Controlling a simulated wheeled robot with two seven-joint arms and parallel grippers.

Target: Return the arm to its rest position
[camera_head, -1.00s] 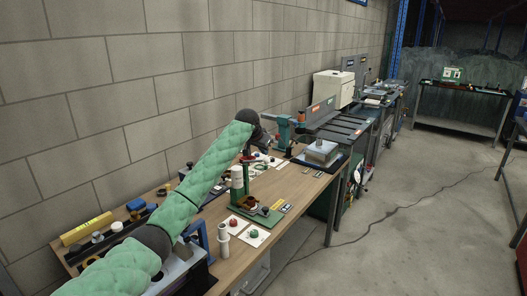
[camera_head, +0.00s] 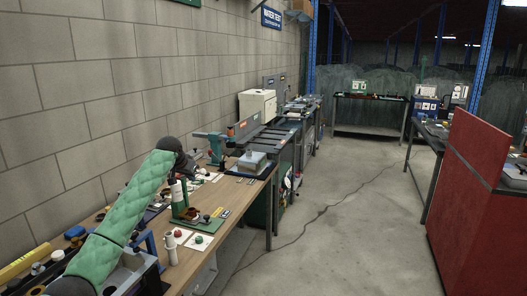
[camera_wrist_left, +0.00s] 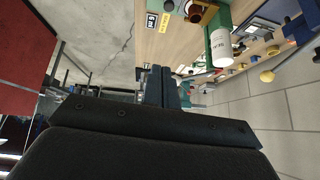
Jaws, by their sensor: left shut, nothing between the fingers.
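My left arm, in a green padded sleeve, reaches over the wooden workbench (camera_head: 232,206) from the lower left in the head view. Its gripper (camera_head: 187,163) is small and dark there, beyond the dark wrist. In the left wrist view the two dark fingers (camera_wrist_left: 161,86) are together with nothing between them. My right gripper is in neither view.
A grey block wall (camera_head: 95,95) runs along the bench's left side. Small parts and cards lie on the bench, with a white cylinder (camera_head: 170,248) near its front edge. A red panel (camera_head: 470,205) stands at right. The concrete floor (camera_head: 340,225) between is clear.

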